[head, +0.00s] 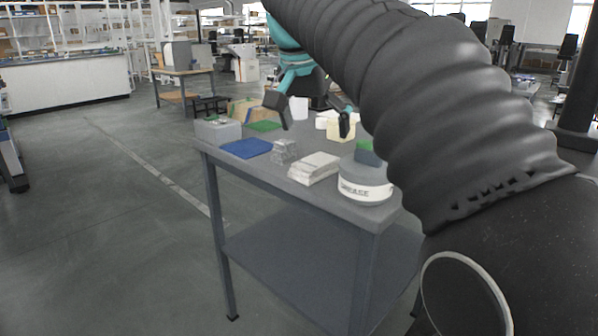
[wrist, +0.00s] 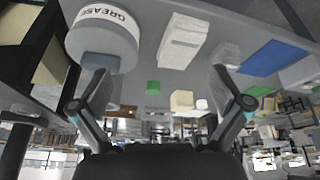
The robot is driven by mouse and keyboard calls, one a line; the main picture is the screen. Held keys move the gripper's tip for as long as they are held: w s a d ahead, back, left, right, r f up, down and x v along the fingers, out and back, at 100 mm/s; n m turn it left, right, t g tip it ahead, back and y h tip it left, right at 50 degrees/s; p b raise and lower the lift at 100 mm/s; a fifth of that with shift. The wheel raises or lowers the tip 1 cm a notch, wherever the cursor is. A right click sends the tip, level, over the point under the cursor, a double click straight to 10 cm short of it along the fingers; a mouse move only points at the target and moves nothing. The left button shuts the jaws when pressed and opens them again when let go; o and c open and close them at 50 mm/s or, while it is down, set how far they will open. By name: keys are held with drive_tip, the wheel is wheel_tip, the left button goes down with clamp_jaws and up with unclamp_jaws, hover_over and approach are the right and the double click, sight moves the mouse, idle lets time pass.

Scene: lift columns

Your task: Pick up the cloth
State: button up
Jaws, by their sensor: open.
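A flat blue sheet (head: 247,148), which looks like a cloth, lies on the left part of the grey table. It is at the right in the wrist view (wrist: 272,58). A white folded stack (head: 314,168) lies near the front edge, also cloth-like; the wrist view shows it at top centre (wrist: 183,41). I cannot tell for certain which is the cloth. My gripper (head: 312,112) is open and empty above the far part of the table. Its two fingers are spread wide in the wrist view (wrist: 160,75), apart from both things.
A round grease tub (head: 366,193) stands at the table's front right corner. A grey box (head: 217,130), a green item (head: 265,126) and a cream block (head: 340,131) are further back. Floor at left is clear.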

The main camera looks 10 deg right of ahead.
drive_tip(key=w+a+r+m, duration=0.2)
drive_tip(key=w+a+m, duration=0.1)
drive_tip(key=w, duration=0.2)
drive_tip(key=b, duration=0.4)
hover_over(314, 162)
drive_tip(key=s+a, duration=0.2)
drive_tip(key=shift+g+h, duration=0.4)
drive_tip(key=f, duration=0.6)
drive_tip(key=shift+w+a+f, duration=0.15)
drive_tip(key=shift+w+f, duration=0.05)
drive_tip(key=shift+f, duration=0.1)
drive_tip(key=shift+b+x, duration=1.2)
drive_tip(key=shift+x, duration=2)
drive_tip(key=shift+w+r, duration=0.1)
drive_tip(key=shift+w, duration=0.05)
drive_tip(key=c, duration=1.2)
